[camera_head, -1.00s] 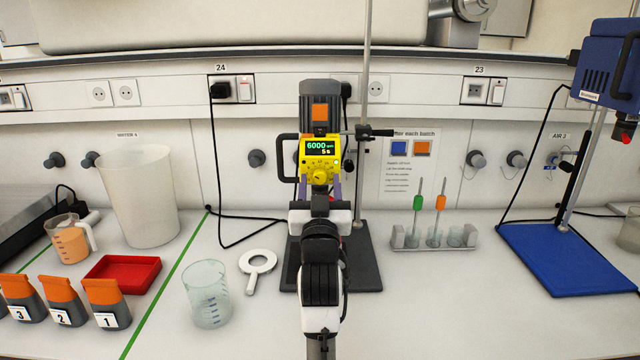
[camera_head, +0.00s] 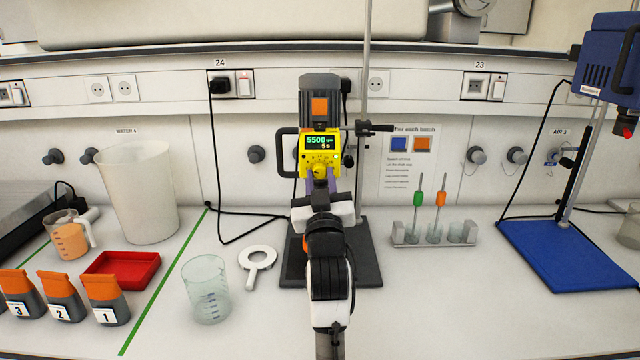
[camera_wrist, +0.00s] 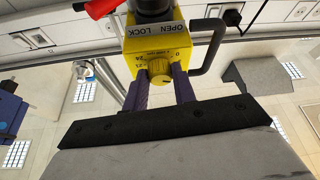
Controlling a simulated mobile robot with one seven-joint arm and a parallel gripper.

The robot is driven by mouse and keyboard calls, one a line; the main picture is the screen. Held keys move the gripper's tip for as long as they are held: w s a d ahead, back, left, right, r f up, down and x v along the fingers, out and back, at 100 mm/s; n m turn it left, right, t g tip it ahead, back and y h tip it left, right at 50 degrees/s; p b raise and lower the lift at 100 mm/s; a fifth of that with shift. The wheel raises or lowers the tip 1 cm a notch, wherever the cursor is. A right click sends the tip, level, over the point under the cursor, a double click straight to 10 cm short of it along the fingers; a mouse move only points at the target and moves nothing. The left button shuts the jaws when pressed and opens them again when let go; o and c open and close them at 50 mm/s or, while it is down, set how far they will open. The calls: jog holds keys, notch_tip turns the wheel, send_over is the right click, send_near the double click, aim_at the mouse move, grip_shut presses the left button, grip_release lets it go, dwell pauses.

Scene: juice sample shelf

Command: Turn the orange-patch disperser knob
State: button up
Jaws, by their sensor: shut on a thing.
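The disperser (camera_head: 319,108) stands mid-bench on its stand, with an orange patch (camera_head: 320,107) on its grey motor housing. Its yellow control box has a display (camera_head: 321,143) reading 5500 rpm and 5 s. The yellow knob (camera_head: 320,170) is on the box's front below the display. In the wrist view the knob (camera_wrist: 159,72) sits between the two purple fingers of my gripper (camera_wrist: 160,84), one on each side. My gripper (camera_head: 321,180) is shut on the knob. The wrist view also shows an OPEN LOCK label on the box.
A glass beaker (camera_head: 207,290) and a white ring-handled piece (camera_head: 257,265) are left of the stand base (camera_head: 365,262). A rack (camera_head: 470,233) with green and orange tools is to the right. A blue stand (camera_head: 565,260) is farther right. Bare bench lies between.

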jog(key=n+y+b, duration=0.1)
jog(key=n, duration=0.1)
jog(key=n+g+y+b, duration=0.1)
jog(key=n, duration=0.2)
jog(key=n+y+b, duration=0.1)
jog(key=n+b, duration=0.1)
jog(key=shift+d+f+n, duration=0.1)
jog(key=shift+d+n, duration=0.2)
jog(key=shift+n, duration=0.1)
jog(key=n+b, duration=0.1)
jog(key=n, duration=0.1)
jog(key=n+g+y+b, duration=0.1)
jog(key=n, duration=0.1)
jog(key=n+g+y+b, duration=0.1)
jog(key=shift+d+r+n, duration=0.1)
jog(key=shift+r+n, duration=0.2)
jog(key=shift+n, duration=0.1)
jog(key=o, duration=1)
jog(key=b+v, duration=0.4)
jog(key=v, duration=0.9)
jog(key=shift+s+d+r, duration=0.15)
jog(key=shift+s+d, duration=0.1)
jog(key=shift+s, duration=0.15)
